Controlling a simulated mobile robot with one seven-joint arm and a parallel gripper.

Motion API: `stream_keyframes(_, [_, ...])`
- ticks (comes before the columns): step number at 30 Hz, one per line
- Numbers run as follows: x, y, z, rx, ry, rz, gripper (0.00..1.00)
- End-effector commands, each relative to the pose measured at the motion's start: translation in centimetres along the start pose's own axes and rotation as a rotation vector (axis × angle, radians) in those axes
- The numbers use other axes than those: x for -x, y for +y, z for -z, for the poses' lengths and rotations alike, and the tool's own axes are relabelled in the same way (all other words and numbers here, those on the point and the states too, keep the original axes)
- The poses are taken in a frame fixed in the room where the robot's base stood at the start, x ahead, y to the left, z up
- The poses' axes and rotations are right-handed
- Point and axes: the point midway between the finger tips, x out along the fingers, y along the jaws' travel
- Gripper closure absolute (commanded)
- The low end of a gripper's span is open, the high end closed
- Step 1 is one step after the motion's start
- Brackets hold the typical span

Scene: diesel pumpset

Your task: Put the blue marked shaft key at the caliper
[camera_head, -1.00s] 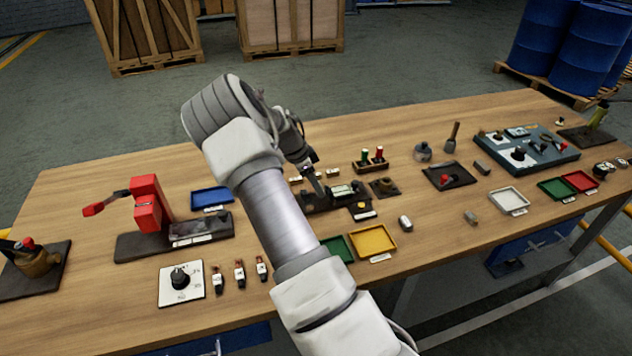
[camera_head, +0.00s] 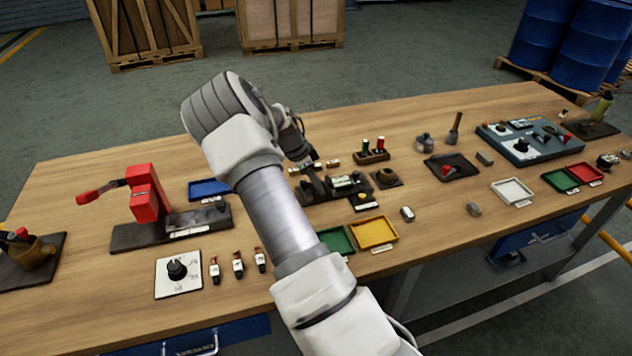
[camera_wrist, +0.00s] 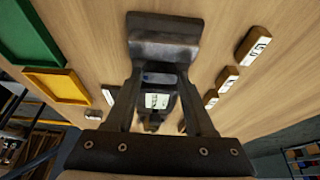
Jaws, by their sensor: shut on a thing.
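My gripper (camera_wrist: 160,75) is shut on a small piece with a blue mark, the blue marked shaft key (camera_wrist: 159,79), seen between the fingers in the wrist view. Most of the key is hidden by the fingers. The caliper (camera_head: 343,183) is a dark device with a pale display on a dark base. Its pale display also seems to show between the fingers in the wrist view (camera_wrist: 157,100). In the head view my gripper (camera_head: 309,168) is close over the caliper's left end. I cannot tell whether the key touches the caliper.
Labelled blocks (camera_wrist: 227,77) lie in a row beside the gripper. A yellow tray (camera_head: 394,238) and a green tray (camera_head: 350,247) stand in front of the caliper. A stand with red and green pieces (camera_head: 371,156) is behind.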

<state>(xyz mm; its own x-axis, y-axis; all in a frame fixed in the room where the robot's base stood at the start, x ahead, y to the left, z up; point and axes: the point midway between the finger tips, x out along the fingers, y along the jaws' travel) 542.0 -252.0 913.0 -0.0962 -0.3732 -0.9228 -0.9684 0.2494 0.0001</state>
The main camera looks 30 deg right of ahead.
Motion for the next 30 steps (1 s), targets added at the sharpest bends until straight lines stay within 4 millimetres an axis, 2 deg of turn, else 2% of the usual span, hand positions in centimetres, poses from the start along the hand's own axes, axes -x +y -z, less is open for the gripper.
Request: stream_keyframes(30, [-0.70,-0.01,-0.28,0.000,0.000,0.001,1.00])
